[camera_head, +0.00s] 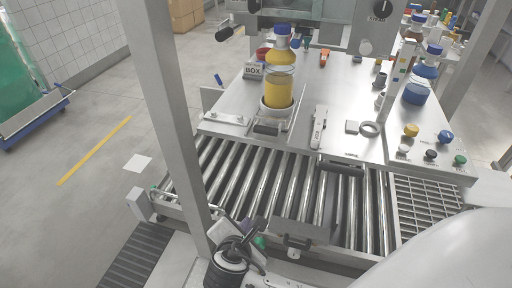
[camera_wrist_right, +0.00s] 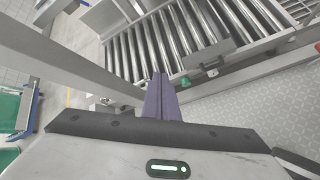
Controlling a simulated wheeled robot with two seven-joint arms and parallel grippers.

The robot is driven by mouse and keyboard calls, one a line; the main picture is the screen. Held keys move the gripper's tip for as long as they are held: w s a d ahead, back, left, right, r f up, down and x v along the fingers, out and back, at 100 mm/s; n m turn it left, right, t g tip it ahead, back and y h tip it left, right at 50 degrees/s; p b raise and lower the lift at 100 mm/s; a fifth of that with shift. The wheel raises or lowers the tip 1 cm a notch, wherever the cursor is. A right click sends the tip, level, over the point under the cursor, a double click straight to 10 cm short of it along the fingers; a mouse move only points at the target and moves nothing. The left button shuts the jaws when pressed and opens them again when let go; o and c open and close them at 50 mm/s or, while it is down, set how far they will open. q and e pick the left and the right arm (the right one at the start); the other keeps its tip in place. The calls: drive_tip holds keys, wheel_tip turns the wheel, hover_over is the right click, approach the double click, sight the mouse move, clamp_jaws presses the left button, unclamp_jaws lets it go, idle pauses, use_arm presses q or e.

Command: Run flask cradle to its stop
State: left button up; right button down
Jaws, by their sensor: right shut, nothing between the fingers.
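A flask of amber liquid with a blue cap (camera_head: 283,42) stands upright at the back of the steel worktop. In front of it, a clear vessel of amber liquid (camera_head: 279,88) sits in a pale round cradle (camera_head: 276,112) with a dark block at its front. My right gripper (camera_head: 257,226) is low in front of the roller conveyor, well below and apart from the cradle. In the right wrist view its fingers (camera_wrist_right: 159,92) are together and empty, over the conveyor edge. My left gripper is not in view.
The roller conveyor (camera_head: 262,180) runs below the worktop (camera_head: 336,97). A grey upright post (camera_head: 170,110) stands left of the cradle. A box sign (camera_head: 253,71), a grey handled tool (camera_head: 319,127), a ring (camera_head: 370,129) and coloured knobs (camera_head: 411,130) occupy the worktop.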

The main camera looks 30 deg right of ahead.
drive_tip(key=w+d+r+n+t+h, duration=0.1)
drive_tip(key=w+r+n+t+h, duration=0.15)
drive_tip(key=r, duration=0.35)
drive_tip(key=w+d+r+n+t+h, duration=0.1)
drive_tip(key=w+r+n+h, duration=0.25)
drive_tip(key=r, duration=0.25)
drive_tip(key=shift+g, duration=0.25)
drive_tip(key=shift+r+b+x, duration=0.15)
drive_tip(key=shift+r+x, duration=0.15)
drive_tip(key=shift+x, duration=1.9)
drive_tip(key=shift+r+b+x, duration=0.15)
drive_tip(key=shift+r+x, duration=0.15)
drive_tip(key=shift+x, duration=1.9)
drive_tip(key=shift+r+b+x, duration=0.15)
drive_tip(key=shift+r+x, duration=0.15)
drive_tip(key=shift+x, duration=1.95)
drive_tip(key=shift+w, duration=0.15)
